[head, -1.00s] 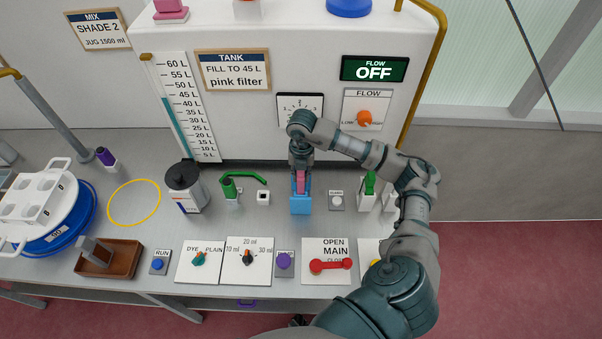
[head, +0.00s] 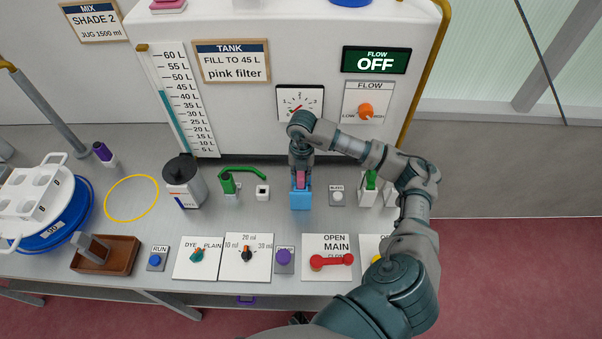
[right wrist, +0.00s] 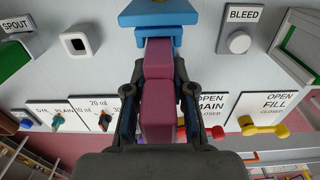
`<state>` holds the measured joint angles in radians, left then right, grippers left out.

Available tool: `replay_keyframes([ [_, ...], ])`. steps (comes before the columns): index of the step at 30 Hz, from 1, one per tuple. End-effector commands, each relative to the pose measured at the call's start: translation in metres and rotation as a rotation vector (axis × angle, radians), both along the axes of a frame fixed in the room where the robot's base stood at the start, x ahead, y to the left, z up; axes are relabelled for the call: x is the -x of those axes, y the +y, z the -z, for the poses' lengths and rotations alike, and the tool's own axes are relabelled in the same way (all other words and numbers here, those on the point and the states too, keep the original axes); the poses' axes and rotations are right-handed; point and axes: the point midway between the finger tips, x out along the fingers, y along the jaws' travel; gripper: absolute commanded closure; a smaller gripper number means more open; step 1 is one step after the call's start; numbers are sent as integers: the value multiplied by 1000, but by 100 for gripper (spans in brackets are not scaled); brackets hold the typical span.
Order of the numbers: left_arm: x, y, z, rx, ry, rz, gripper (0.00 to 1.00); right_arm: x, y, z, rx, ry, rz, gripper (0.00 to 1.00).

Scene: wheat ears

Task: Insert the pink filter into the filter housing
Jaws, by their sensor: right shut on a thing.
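The pink filter (head: 300,180) is upright in my right gripper (head: 301,172). In the right wrist view, the fingers (right wrist: 157,98) are shut on both sides of the filter (right wrist: 157,72). The blue filter housing (head: 301,199) stands on the bench directly below the gripper. The housing also shows in the right wrist view (right wrist: 157,17), where the filter's far end meets its edge. How deep the filter sits in the housing is hidden. My left gripper is not in view.
A bleed button (head: 337,197) is right of the housing, and a small white block (head: 262,191) is left. A green spout (head: 230,185) stands farther left. The main valve's red handle (head: 331,261) is in front. The white tank (head: 300,20) rises behind.

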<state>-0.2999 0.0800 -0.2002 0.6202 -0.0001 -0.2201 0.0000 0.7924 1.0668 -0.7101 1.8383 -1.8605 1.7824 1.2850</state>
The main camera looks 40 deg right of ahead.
Motion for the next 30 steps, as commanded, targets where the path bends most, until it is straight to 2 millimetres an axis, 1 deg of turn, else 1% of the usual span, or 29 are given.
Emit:
replay_keyframes([
  [20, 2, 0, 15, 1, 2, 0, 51, 0, 0, 22, 1, 1, 0, 100],
  [21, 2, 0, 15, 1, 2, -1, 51, 0, 0, 22, 1, 1, 0, 74],
  [23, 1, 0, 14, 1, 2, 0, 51, 0, 0, 21, 0, 0, 0, 59],
  [24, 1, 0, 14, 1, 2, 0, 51, 0, 0, 21, 0, 0, 0, 49],
  [25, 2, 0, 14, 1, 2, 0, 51, 0, 0, 21, 0, 0, 0, 47],
  [30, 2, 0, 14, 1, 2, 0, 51, 0, 0, 21, 0, 0, 0, 47],
])
